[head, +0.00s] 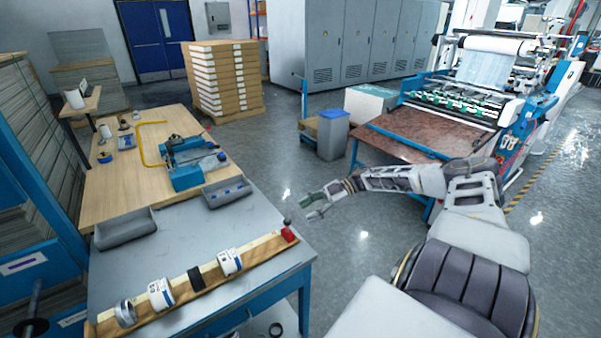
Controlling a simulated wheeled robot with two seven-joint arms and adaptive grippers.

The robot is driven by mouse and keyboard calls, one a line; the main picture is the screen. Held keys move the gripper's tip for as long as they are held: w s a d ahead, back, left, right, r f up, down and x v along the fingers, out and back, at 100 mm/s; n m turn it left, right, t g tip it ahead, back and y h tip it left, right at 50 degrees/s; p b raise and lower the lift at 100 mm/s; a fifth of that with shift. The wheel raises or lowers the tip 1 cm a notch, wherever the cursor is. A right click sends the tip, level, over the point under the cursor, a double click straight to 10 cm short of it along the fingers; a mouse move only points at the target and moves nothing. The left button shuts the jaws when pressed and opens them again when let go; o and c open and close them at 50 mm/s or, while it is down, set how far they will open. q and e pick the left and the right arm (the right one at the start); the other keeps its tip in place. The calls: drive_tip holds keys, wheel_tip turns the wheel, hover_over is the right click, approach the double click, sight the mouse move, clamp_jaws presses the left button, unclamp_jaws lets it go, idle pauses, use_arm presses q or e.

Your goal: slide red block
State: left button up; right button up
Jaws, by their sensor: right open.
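The red block (288,235) sits at the right end of a long wooden board (215,279) on the grey table. A small dark knob shows just above the block. Several rolls and rings lie in a row along the board to the left of the block, among them a white roll (230,262), a black ring (196,278) and a metal ring (125,313). My right gripper (309,213) is open and empty. It appears a little right of and above the red block in the picture, apart from it. My left gripper is not in view.
The grey table (190,240) holds two grey trays (125,228) at its back. Behind it, a wooden bench (115,180) carries a blue tool (190,165). A blue-grey bin (332,135) and a laminating machine (450,110) stand at the back right. Open floor lies right of the table.

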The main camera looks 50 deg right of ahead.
drive_tip(key=shift+v, duration=1.4)
drive_tip(key=shift+w+n, duration=0.1)
drive_tip(key=shift+n, duration=0.2)
